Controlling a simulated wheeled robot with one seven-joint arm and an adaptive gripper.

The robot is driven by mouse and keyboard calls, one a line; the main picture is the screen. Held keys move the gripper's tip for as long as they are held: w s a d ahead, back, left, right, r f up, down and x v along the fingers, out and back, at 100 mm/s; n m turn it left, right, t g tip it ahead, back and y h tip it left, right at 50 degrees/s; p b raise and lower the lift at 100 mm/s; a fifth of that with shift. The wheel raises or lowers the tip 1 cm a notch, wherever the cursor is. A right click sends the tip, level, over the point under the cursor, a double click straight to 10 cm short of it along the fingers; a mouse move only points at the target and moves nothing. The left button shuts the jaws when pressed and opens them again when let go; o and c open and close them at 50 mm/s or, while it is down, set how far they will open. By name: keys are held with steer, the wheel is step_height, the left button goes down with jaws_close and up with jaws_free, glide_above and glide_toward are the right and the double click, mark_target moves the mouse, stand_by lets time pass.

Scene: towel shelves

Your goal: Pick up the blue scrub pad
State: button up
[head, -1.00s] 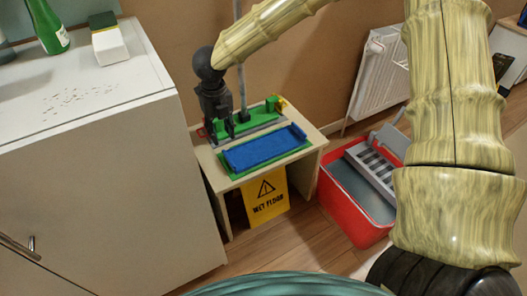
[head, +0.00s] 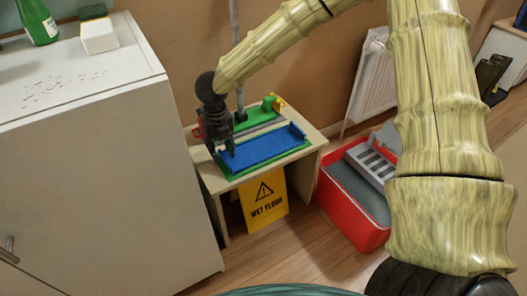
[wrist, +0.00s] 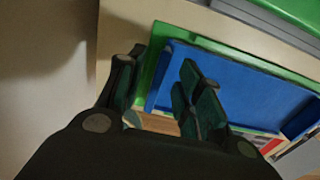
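The blue scrub pad (head: 263,149) lies flat on a green base on the small wooden table. It also shows in the wrist view (wrist: 240,95), large, with a raised edge along its end. My gripper (head: 222,150) is at the left end of the pad, pointing down. In the wrist view my gripper (wrist: 158,88) has its two fingers apart, with one finger over the blue surface and the other beyond the pad's left end, near the green edge. I cannot tell whether either finger touches the pad.
The small wooden table (head: 312,157) stands between a white cabinet (head: 100,190) and a red bucket (head: 345,215). A yellow wet floor sign (head: 264,200) is under its front. A grey pole (head: 236,60) rises behind. A green bottle (head: 38,22) stands on the cabinet.

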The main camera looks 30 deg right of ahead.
steer(key=shift+f, duration=0.95)
steer(key=shift+c, duration=0.4)
jaws_close()
steer(key=shift+r, duration=0.15)
